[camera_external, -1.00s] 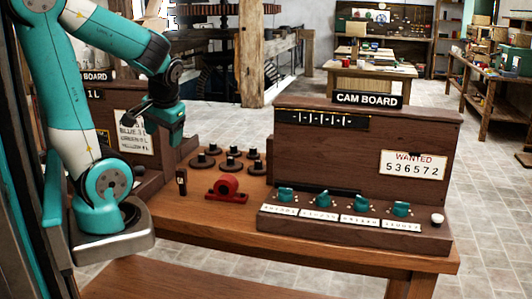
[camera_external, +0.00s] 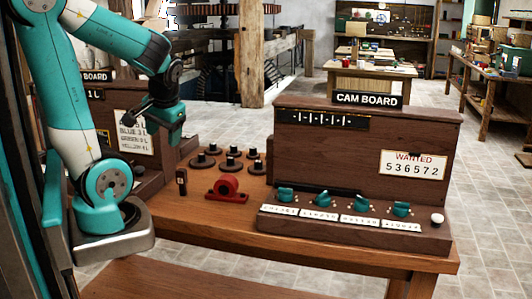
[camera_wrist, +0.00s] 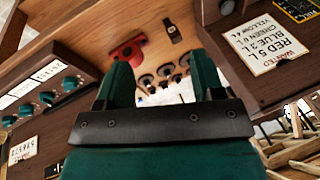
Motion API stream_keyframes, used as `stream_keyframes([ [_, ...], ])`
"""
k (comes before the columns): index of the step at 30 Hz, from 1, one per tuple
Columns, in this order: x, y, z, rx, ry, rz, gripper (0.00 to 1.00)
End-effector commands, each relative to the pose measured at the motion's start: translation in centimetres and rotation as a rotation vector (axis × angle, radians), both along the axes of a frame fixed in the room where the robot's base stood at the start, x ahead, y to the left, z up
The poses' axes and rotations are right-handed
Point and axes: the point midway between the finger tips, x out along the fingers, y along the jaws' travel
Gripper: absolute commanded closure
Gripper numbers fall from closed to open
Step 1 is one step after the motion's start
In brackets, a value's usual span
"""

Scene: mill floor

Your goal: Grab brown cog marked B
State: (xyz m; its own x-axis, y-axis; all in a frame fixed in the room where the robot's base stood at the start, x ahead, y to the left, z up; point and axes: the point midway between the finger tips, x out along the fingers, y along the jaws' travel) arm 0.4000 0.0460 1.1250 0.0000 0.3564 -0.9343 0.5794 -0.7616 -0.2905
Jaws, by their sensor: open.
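Several dark round cogs (camera_external: 231,165) stand in a cluster on the wooden table, left of the cam board. No letters are readable on them, so I cannot tell which is marked B. They also show in the wrist view as small discs with pegs (camera_wrist: 165,70), beyond and between my fingers. My gripper (camera_external: 175,143) is above the table, to the left of the cogs and apart from them. In the wrist view its two green fingers (camera_wrist: 163,80) are spread and nothing is held between them. The fingers hide part of the tabletop.
A red bearing-like block (camera_external: 227,190) and a small dark upright piece (camera_external: 181,182) stand in front of the cogs. The cam board (camera_external: 340,150) with teal knobs fills the table's right side. Another board (camera_external: 110,135) stands behind my arm at left.

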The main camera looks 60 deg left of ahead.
Motion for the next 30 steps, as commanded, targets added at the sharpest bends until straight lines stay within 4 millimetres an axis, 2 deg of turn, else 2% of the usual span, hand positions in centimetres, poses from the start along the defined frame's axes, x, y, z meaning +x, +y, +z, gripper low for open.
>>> stream_keyframes([
  [4, 0.1, 0.2, 0.0, 0.0, -0.002, 0.001, 0.38],
  [7, 0.7, 1.4, -0.2, -0.009, -0.015, 0.012, 0.38],
  [12, 2.5, 5.4, -2.0, -0.051, -0.112, 0.057, 0.38],
  [18, 3.2, 9.5, -4.2, -0.094, -0.269, 0.139, 0.38],
  [23, 3.5, 10.8, -5.3, -0.1, -0.326, 0.169, 0.38],
  [30, 4.5, 11.9, -9.2, -0.103, -0.324, 0.169, 0.38],
])
